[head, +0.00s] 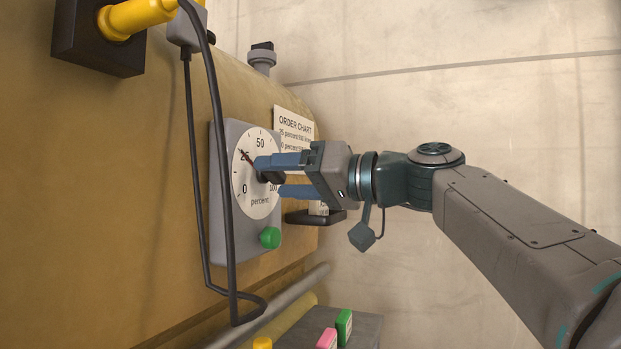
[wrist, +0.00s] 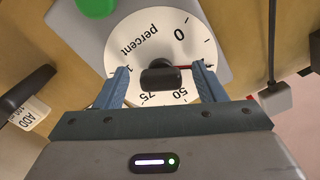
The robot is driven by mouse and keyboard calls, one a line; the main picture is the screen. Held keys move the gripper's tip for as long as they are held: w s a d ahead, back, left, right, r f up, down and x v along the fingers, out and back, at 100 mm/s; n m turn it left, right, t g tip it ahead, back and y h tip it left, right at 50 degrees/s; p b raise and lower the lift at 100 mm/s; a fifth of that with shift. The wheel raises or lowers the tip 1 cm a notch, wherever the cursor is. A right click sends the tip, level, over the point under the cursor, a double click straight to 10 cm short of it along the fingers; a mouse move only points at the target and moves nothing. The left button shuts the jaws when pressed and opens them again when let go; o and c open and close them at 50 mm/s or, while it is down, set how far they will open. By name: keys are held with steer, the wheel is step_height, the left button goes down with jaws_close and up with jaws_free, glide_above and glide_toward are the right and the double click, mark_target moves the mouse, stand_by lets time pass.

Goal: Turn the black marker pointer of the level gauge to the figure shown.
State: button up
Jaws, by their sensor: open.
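The level gauge has a round white dial (head: 247,200) marked 0 to 100 percent on a grey plate. In the head view a thin dark pointer tip and a red needle (head: 250,161) lie close together near 25. In the wrist view the red needle (wrist: 190,67) runs right from the hub, partly behind a finger. A black centre knob (wrist: 160,76) sits between my two blue fingers. My gripper (head: 270,177) is open at the dial, with a finger on either side of the knob; the wrist view (wrist: 160,70) shows gaps beside it. The fingers hide part of the scale.
An order chart (head: 294,124) is on the tank behind my gripper, its lines partly covered. A green button (head: 270,238) is below the dial. A dark handle (head: 303,217) sticks out beneath my fingers. The right side is open.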

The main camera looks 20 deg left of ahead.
steer(key=s+d+p, duration=0.1)
steer(key=d, duration=1.2)
steer(key=shift+d, duration=0.25)
steer(key=shift+r+p, duration=0.1)
steer(key=shift+p, duration=0.35)
steer(key=d+f+m+t+h+p, duration=0.3)
steer(key=d+f+m+h+p, duration=0.55)
steer(key=p, duration=1.25)
steer(key=s+d+f+m+g+h+p, duration=0.1)
steer(key=s+d+f+m+h+p, duration=0.1)
steer(key=s+d+h+p, duration=0.7)
steer(key=s+d+p, duration=0.3)
steer(key=d+p, duration=0.1)
steer(key=p, duration=0.4)
steer(key=shift+m+g, duration=0.35)
steer(key=shift+g, duration=0.05)
